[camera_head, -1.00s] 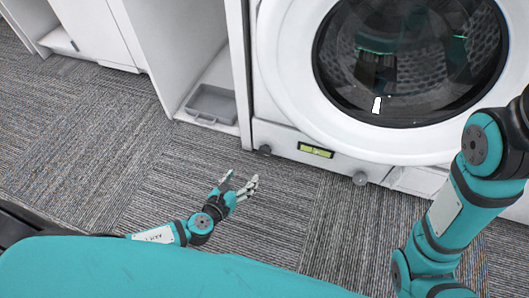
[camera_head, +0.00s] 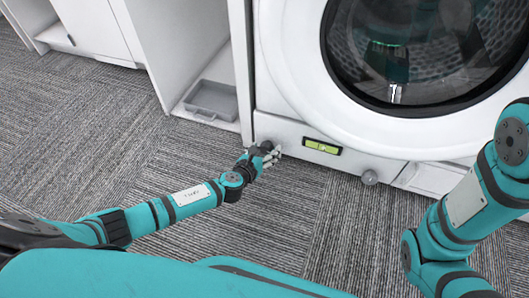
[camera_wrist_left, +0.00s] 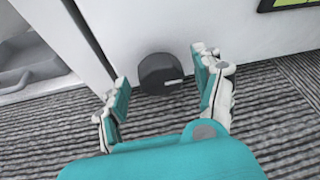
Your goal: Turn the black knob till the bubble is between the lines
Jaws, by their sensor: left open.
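The black knob (camera_wrist_left: 158,74) is a dark round foot with a pale mark, low at the washing machine's left front corner. In the head view it is mostly hidden by my left gripper (camera_head: 265,157). In the left wrist view my open left gripper (camera_wrist_left: 161,80) points at the knob, which shows between the fingertips with gaps on both sides. The yellow-green level (camera_head: 322,146) is on the machine's lower front; its bubble is too small to place against the lines. Only a corner of the level (camera_wrist_left: 290,4) shows in the wrist view. My right gripper is out of view.
The white washing machine (camera_head: 293,75) stands on grey carpet. A grey knob (camera_head: 370,177) is at its lower front, further right. A white cabinet with a grey tray (camera_head: 211,99) stands close to its left. The carpet in front is free.

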